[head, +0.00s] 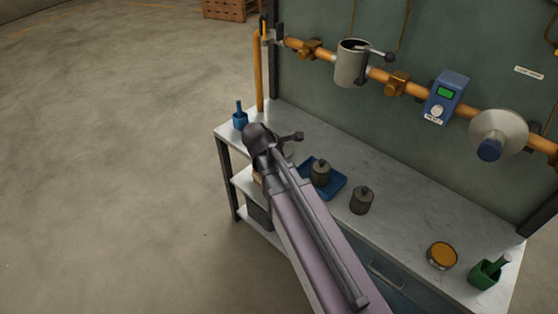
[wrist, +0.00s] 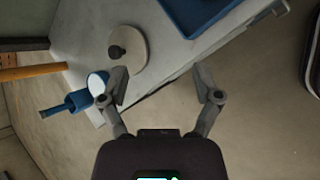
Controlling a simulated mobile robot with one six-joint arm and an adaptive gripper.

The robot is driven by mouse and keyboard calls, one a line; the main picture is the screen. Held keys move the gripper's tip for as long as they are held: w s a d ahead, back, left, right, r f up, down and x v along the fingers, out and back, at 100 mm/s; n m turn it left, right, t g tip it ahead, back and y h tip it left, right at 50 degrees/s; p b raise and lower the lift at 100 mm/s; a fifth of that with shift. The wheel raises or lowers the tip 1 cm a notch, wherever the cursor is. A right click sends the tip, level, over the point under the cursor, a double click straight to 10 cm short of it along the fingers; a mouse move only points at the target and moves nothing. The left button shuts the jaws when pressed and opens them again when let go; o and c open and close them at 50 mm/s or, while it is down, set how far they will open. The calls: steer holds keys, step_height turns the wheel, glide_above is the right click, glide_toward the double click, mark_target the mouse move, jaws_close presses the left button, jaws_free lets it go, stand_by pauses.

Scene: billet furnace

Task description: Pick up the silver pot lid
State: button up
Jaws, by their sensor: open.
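A round pale silver-grey disc with a dark knob, which looks like the pot lid (wrist: 128,50), lies flat on the workbench near its edge in the wrist view. In the head view my arm mostly hides that spot. My gripper (wrist: 160,80) is open and empty, with its fingers spread over the bench edge. The lid is beyond the left finger, up and to the left, and apart from the fingers. In the head view my gripper (head: 278,136) is over the bench's left end.
The metal bench (head: 400,188) holds a blue tray (head: 338,181) with a dark canister (head: 320,172), another canister (head: 361,200), an orange-topped tin (head: 442,255) and a green holder (head: 487,273). A blue holder (wrist: 78,101) stands near the lid. A pipe (head: 470,115) crosses the back panel.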

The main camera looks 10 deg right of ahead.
steer(key=w+a+f+n+t+h+b, duration=0.2)
steer(key=w+a+f+n+t+b, duration=0.2)
steer(key=n, duration=0.6)
steer(key=w+a+b, duration=0.2)
steer(key=w+b, duration=0.1)
steer(key=b, duration=0.1)
steer(key=shift+w+f+n+b, duration=0.15)
steer(key=shift+f+n+b, duration=0.15)
steer(key=shift+n, duration=0.1)
steer(key=shift+f, duration=0.1)
steer(key=b+x, duration=0.3)
steer(key=x, duration=0.4)
steer(key=shift+w+f+b, duration=0.15)
steer(key=shift+w+b, duration=0.05)
steer(key=shift+b, duration=0.2)
steer(key=shift+w+d+f, duration=0.15)
steer(key=shift+w+d, duration=0.2)
steer(key=shift+d, duration=0.05)
